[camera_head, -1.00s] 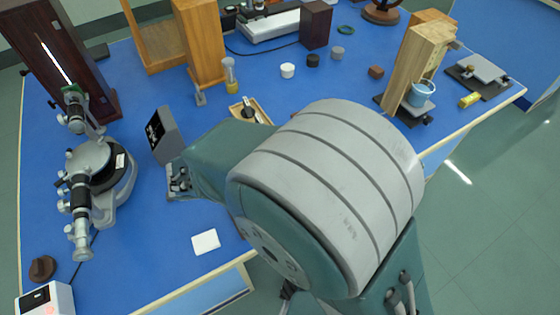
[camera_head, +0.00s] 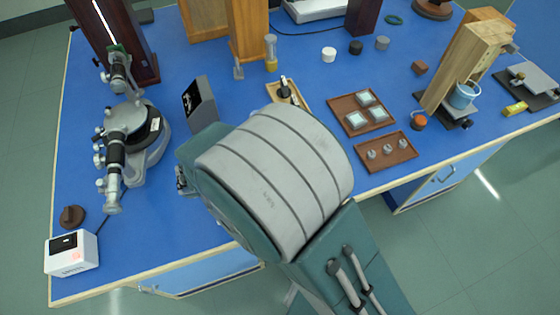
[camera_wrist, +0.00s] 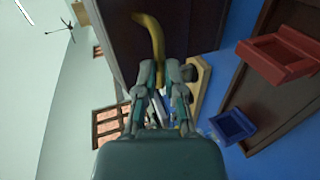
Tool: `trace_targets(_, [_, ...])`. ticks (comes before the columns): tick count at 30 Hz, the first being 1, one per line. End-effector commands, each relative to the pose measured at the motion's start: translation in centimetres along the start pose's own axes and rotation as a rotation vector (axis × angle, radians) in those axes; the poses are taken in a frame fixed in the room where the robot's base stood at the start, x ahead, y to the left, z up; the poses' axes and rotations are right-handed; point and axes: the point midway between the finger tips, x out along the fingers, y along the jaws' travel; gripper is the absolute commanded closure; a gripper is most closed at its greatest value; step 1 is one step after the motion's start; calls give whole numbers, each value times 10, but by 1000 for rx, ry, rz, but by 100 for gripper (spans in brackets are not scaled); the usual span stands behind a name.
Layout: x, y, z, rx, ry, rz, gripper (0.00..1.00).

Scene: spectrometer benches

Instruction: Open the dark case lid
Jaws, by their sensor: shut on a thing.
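In the wrist view a dark brown panel (camera_wrist: 115,28), seemingly the dark case lid, fills the upper middle. A curved yellow handle (camera_wrist: 154,38) lies against it. My gripper (camera_wrist: 168,72) is at the near end of this handle, with its fingers close together and shut on it. The exact contact is partly hidden by the fingers. In the head view my arm's large grey and green housing hides the gripper, and I cannot make out the lid behind it.
A spectrometer (camera_head: 130,140) and white box (camera_head: 72,254) stand left of my arm. A dark-screened grey box (camera_head: 198,102) is close beside it. Brown trays (camera_head: 338,103) (camera_head: 408,156) lie to the right. The blue tabletop (camera_head: 235,95) has clear patches.

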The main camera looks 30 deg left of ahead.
Motion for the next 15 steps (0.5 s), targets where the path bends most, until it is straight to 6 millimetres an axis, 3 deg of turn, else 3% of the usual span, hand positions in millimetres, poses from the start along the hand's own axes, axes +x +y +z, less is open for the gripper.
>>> trace_targets(1, [7,-7,5,-13,-18,-7,100])
trace_targets(12, [7,-8,4,-13,-18,-7,100])
trace_targets(15, [7,-8,4,-13,-18,-7,53])
